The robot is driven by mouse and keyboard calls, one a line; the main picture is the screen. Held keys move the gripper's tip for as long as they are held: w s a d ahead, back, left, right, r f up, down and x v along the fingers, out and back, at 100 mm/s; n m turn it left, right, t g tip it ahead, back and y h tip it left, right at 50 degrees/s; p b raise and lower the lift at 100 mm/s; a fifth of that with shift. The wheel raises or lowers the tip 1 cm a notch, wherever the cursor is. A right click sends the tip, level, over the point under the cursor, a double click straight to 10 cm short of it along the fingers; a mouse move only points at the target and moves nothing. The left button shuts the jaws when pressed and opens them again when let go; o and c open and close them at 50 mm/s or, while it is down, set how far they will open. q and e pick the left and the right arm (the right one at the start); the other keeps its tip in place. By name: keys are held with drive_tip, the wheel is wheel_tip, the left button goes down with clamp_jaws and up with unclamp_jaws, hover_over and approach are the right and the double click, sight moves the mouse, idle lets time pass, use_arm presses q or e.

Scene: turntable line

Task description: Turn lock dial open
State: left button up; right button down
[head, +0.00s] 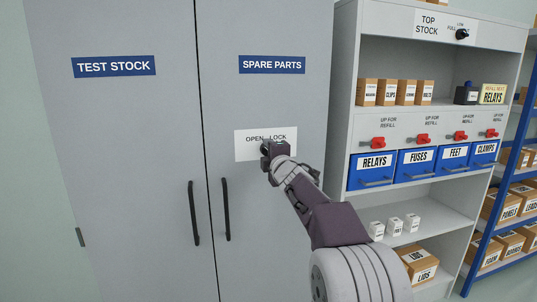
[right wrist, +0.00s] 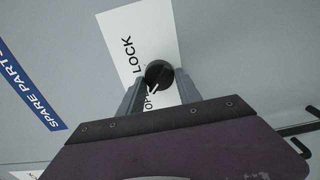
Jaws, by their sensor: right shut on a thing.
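The lock dial is a small dark round knob on a white plate (head: 245,150) marked OPEN and LOCK, on the grey cabinet door under the SPARE PARTS sign. In the head view my right gripper (head: 266,149) covers most of the dial. In the right wrist view the black dial (right wrist: 159,73) sits between the fingertips of my right gripper (right wrist: 159,84), which is shut on it. A pale pointer mark on the dial shows near the word OPEN, which is partly hidden. My left gripper is not in view.
Two dark vertical handles (head: 194,213) flank the seam between the closed cabinet doors. A shelf unit (head: 345,120) with blue bins, red levers and small boxes stands to the right. A blue rack (head: 500,200) with cartons is at the far right.

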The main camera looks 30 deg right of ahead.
idle(0.4)
drive_tip(key=c, duration=0.9)
unclamp_jaws()
drive_tip(key=shift+o, duration=0.2)
drive_tip(key=v, duration=0.9)
drive_tip(key=shift+b, duration=0.3)
